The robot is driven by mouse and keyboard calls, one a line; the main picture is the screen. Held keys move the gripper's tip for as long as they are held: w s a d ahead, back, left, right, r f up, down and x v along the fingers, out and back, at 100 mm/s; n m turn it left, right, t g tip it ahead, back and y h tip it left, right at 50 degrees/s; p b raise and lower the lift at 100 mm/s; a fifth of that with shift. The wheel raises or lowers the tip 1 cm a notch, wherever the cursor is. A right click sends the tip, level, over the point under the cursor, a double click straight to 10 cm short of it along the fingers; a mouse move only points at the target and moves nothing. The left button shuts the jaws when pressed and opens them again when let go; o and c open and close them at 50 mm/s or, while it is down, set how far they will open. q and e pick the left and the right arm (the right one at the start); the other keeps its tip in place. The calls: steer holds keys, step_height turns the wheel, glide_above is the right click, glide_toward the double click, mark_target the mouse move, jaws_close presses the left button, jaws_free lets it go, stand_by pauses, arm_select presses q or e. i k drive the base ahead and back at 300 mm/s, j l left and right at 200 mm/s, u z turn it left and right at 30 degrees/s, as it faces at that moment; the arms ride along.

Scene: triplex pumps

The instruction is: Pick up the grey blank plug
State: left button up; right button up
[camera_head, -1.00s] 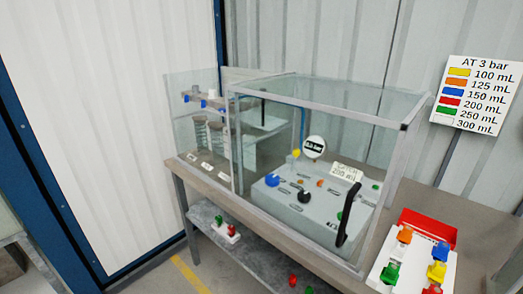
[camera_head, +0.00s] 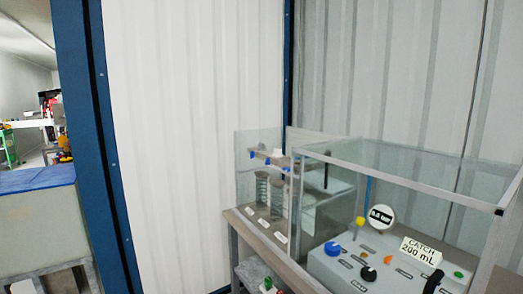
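I cannot make out a grey blank plug in this view. A clear-walled enclosure (camera_head: 420,190) stands on the bench at the right. Inside it is a grey console (camera_head: 335,268) with a yellow knob, a blue knob, an orange one and a black one. A round gauge (camera_head: 381,216) and a sign reading CATCH 200 mL (camera_head: 421,251) stand on the console. A small rack (camera_head: 268,155) with blue clips is behind clear panels left of the enclosure. Neither of my grippers is in view.
A small green plug (camera_head: 267,284) shows low on the shelf under the bench, cut by the bottom edge. A blue post (camera_head: 100,150) and a white ribbed wall (camera_head: 190,130) fill the left. Beyond the post is a blue-topped table (camera_head: 38,180).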

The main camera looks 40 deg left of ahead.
mark_target(260, 145)
steer(key=i+j+z, duration=0.1)
steer(key=j, duration=0.6)
steer(key=j+z, duration=0.1)
steer(key=j, duration=0.6)
